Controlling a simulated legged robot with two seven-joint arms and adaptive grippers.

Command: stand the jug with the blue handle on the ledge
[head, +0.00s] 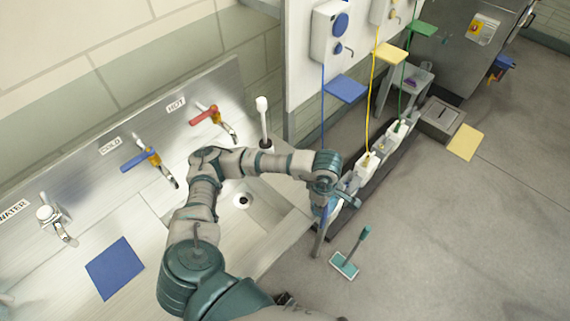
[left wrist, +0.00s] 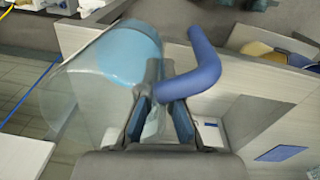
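The jug is clear, with a light blue bottom (left wrist: 130,52) and a bent dark blue handle (left wrist: 203,72). It lies slanted across the left wrist view, with its mouth toward the lower left. My left gripper (left wrist: 158,75) is at the handle side of the jug. Its fingers are drawn together on the clear wall beside the handle. In the head view my left gripper (head: 322,208) points down beyond the sink's right edge and largely hides the jug. I cannot tell which surface is the ledge. My right gripper does not show.
A steel sink (head: 243,201) with blue and red taps lies under my left arm. A blue square (head: 115,268) lies on the counter. White jugs (head: 366,161) stand in a long floor tray. Another blue square (head: 346,88) is below the dispenser. A brush (head: 345,265) rests on the floor.

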